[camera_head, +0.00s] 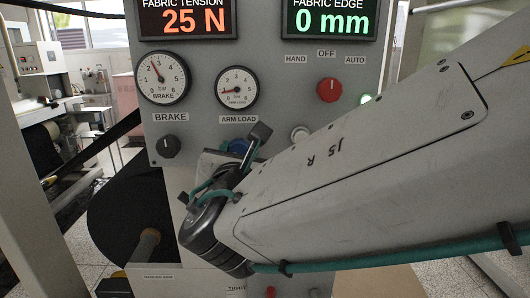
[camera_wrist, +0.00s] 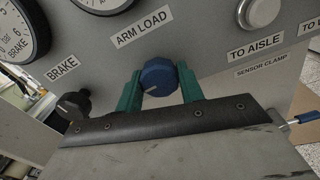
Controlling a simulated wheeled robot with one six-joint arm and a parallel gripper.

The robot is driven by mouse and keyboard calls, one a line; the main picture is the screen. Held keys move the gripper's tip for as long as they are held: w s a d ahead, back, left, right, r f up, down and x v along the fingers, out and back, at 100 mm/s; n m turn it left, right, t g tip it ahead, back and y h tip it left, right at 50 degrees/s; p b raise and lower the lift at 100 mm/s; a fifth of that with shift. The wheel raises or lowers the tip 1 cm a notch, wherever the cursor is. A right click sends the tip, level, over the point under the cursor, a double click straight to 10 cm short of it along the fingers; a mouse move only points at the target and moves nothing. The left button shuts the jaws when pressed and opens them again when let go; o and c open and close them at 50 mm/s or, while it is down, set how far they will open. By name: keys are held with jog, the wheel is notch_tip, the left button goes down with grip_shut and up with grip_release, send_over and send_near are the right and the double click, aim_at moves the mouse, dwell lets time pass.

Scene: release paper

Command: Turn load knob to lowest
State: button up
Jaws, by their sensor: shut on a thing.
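The load knob is the blue knob (camera_wrist: 159,77) under the ARM LOAD label in the wrist view. In the head view only a bit of its blue (camera_head: 238,146) shows behind my wrist. My gripper (camera_wrist: 160,88) has its two green fingers on either side of the knob and is shut on it. A pale pointer line on the knob points to the lower left in the wrist view. The arm load gauge (camera_head: 237,88) has its red needle near the low end of its scale, at the left.
The black brake knob (camera_head: 168,146) is left of my gripper, below the brake gauge (camera_head: 163,79). The red selector knob (camera_head: 329,89) is at the upper right. A silver button (camera_wrist: 262,12) is right of the blue knob. The displays read 25 N and 0 mm.

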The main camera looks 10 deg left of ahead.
jog(key=n, duration=0.4)
jog(key=shift+n, duration=1.8)
jog(key=o, duration=1)
jog(key=shift+d, duration=0.1)
jog(key=v, duration=0.7)
jog(key=shift+s, duration=0.35)
